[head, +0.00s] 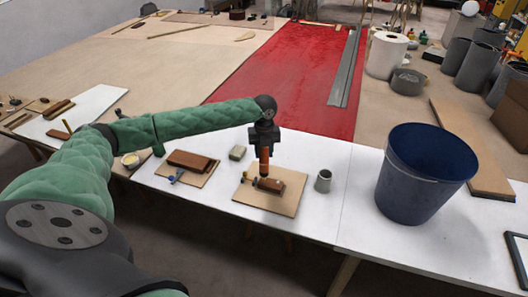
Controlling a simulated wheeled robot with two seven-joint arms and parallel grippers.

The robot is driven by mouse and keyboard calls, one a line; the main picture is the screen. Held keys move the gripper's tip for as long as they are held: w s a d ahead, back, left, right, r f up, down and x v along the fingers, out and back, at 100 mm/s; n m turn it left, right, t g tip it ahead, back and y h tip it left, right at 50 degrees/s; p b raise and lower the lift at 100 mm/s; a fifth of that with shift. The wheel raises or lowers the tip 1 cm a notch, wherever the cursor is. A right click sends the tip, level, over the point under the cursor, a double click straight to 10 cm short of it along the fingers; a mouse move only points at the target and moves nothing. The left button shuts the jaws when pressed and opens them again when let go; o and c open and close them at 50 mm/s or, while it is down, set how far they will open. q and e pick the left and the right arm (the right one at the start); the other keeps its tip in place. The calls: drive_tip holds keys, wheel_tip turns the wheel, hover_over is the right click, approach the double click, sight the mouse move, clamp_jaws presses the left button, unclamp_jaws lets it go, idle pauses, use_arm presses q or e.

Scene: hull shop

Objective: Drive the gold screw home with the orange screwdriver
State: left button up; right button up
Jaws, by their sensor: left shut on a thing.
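My left gripper (264,147) comes in from the left and points down over the middle of the white table. It is shut on the orange screwdriver (265,160), which hangs upright with its lower end at a reddish-brown wooden block (273,185). The block lies on a light wooden board (285,203). The gold screw cannot be made out; it may be hidden at the screwdriver's tip, and I cannot tell whether the tip touches it. My right gripper is not in view.
A dark blue bucket (420,175) stands to the right, with a grey cup (323,181) nearer the board. Left are another board with a brown block (192,161) and a blue-handled tool (177,175). White tabletop is clear beside the cup.

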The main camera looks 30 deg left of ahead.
use_arm(q)
drive_tip(key=shift+f+p, duration=0.75)
drive_tip(key=shift+p, duration=0.5)
idle(4.2)
drive_tip(key=shift+r+p, duration=2.95)
drive_tip(key=shift+r, duration=0.6)
drive_tip(key=shift+f, duration=0.1)
